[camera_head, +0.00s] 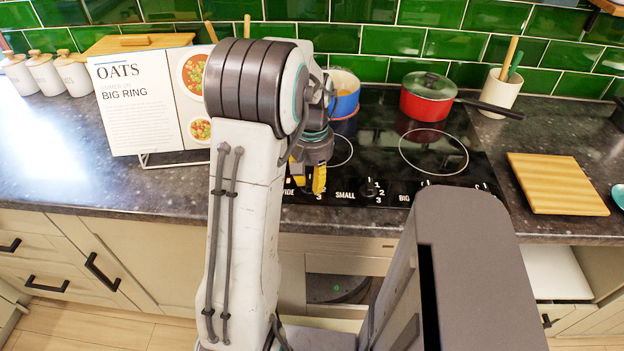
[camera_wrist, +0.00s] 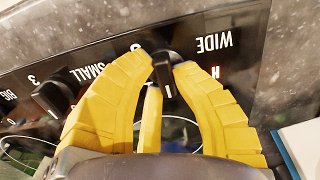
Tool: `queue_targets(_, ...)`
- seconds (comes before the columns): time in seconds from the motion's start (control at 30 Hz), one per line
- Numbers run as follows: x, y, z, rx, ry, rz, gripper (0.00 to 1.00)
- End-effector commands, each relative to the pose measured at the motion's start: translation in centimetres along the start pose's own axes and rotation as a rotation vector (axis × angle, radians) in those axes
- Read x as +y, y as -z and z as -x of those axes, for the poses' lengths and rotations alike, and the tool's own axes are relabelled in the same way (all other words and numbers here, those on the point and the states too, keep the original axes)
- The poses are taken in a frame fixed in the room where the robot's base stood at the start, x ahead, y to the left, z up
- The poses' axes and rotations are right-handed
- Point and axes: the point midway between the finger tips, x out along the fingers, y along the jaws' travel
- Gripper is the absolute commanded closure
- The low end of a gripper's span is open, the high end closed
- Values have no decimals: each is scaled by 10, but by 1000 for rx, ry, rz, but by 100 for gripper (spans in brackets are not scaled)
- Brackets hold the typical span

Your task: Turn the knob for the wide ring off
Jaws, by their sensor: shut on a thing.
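The black knob by the word WIDE (camera_wrist: 166,76) sits between my yellow gripper fingers in the wrist view. My gripper (camera_wrist: 165,72) is shut on it, with the fingers around its sides. The knob's white mark points down in that picture, towards the rings. A red H glows beside the WIDE label (camera_wrist: 214,44). In the head view, my gripper (camera_head: 318,184) is at the front left of the black hob (camera_head: 385,135) and hides the knob. The SMALL knob (camera_wrist: 52,98) stands beside it, apart from my fingers; it also shows in the head view (camera_head: 371,189).
A blue pot (camera_head: 345,97) and a lidded red pot (camera_head: 428,103) with a black handle stand at the hob's back. A recipe book (camera_head: 135,105) stands left of the hob. A wooden board (camera_head: 556,183) lies to the right on the dark worktop.

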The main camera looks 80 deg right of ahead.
Motion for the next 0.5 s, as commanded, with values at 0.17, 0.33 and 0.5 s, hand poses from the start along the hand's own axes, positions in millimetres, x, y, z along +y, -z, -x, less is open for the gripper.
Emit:
queue_targets(0.17,0,-1,-2,-6,1,1,65)
queue_targets(0.33,0,-1,-1,-3,1,0,50)
queue_targets(0.5,0,0,0,-2,0,0,50)
